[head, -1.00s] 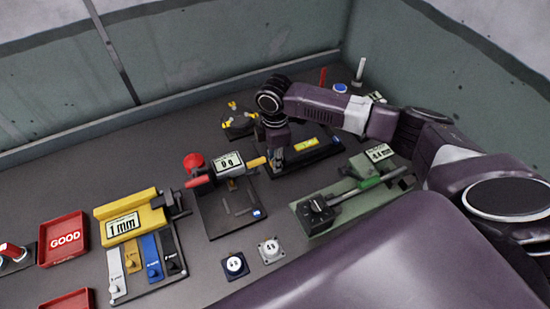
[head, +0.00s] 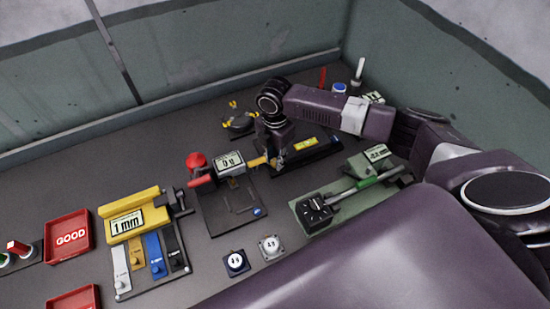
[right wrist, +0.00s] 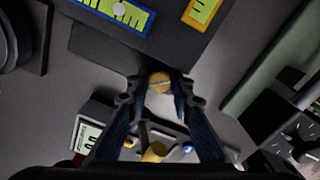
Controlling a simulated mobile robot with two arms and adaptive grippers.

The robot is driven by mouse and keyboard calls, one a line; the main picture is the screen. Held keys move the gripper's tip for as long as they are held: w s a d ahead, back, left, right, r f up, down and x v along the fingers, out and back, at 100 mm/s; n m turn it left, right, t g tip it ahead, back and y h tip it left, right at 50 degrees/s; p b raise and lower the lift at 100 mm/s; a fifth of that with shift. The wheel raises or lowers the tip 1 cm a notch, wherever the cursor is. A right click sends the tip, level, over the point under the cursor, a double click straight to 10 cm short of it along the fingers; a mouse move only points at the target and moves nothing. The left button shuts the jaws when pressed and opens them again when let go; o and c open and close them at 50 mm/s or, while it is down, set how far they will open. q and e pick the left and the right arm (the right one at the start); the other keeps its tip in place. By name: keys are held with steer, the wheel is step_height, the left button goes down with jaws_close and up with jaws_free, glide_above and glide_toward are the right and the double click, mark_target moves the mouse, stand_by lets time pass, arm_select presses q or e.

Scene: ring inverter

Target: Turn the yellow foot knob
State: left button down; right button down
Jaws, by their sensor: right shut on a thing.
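The yellow foot knob (right wrist: 159,82) is a small round yellow-brown knob at the edge of a dark base plate in the right wrist view. My right gripper (right wrist: 160,90) points down with its two fingertips on either side of the knob, shut on it. In the head view my right gripper (head: 278,160) is low at the front left of the dark plate that carries a yellow level-like window (head: 305,143). The knob itself is mostly hidden there by the gripper. My left gripper is not in view.
A press-like device with a small display (head: 230,163) and yellow handle (head: 257,162) stands close left of the gripper. A green device (head: 330,205) with a dark dial lies to the right. Two button boxes (head: 236,263) sit in front. Bare table lies between them.

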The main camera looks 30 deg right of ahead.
mark_target(274, 161)
steer(key=shift+w+a+r, duration=0.1)
steer(key=c, duration=1.7)
jaws_free()
step_height(274, 161, up, 12)
